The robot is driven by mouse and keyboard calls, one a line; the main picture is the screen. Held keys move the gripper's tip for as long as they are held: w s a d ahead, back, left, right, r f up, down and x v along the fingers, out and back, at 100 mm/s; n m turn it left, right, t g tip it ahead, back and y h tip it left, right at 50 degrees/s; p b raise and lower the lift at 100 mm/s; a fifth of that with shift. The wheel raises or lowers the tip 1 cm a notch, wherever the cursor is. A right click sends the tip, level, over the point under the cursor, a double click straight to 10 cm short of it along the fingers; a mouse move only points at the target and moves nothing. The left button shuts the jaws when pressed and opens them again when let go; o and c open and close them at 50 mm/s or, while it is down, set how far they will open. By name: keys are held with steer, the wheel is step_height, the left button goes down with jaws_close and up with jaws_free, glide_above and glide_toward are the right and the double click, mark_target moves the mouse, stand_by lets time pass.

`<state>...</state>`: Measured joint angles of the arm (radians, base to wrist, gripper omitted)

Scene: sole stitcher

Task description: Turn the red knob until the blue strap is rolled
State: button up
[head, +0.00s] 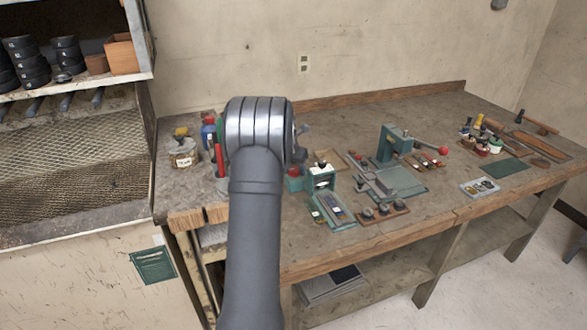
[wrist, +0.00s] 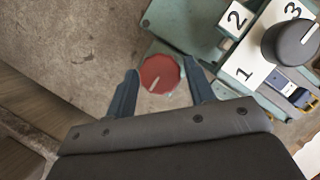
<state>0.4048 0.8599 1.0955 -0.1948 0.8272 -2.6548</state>
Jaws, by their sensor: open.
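The red knob (wrist: 161,75) is a faceted disc with a pale pointer line, seen from above in the wrist view. In the head view it shows as a small red spot (head: 294,172) beside my arm, on a green machine. My gripper (wrist: 159,69) is open, with one dark finger on each side of the knob. I cannot tell whether either finger touches it. The blue strap (wrist: 288,86) shows only in part at the right of the wrist view, with a yellow buckle piece near it. No rolled part of the strap is visible there.
A dark dial (wrist: 291,42) sits on a white plate numbered 1, 2 and 3, right of my gripper. A press with a red-tipped lever (head: 390,147) stands further right on the workbench (head: 300,240). Jars and bottles (head: 184,152) stand left of my arm.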

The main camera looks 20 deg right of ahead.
steer(key=c, duration=0.7)
steer(key=shift+m, duration=0.4)
steer(key=m+g, duration=0.1)
steer(key=m, duration=0.1)
steer(key=m+g+h, duration=0.1)
steer(key=m, duration=0.2)
steer(key=shift+w+a+m, duration=0.1)
steer(key=shift+w+m, duration=0.05)
steer(key=shift+m, duration=0.15)
steer(key=m+g, duration=0.1)
steer(key=m, duration=0.2)
steer(key=m+g, duration=0.1)
steer(key=m, duration=0.2)
steer(key=shift+w+g, duration=0.2)
steer(key=shift+g, duration=0.1)
steer(key=m+g, duration=0.1)
steer(key=m, duration=0.2)
steer(key=m+g+y, duration=0.1)
steer(key=m, duration=0.2)
steer(key=shift+w+m, duration=0.1)
steer(key=shift+m, duration=0.3)
steer(key=m, duration=0.2)
steer(key=m+y, duration=0.1)
steer(key=m+g+y, duration=0.1)
steer(key=m, duration=0.1)
steer(key=shift+d+m, duration=0.25)
steer(key=shift+m, duration=0.05)
steer(key=shift+y, duration=0.3)
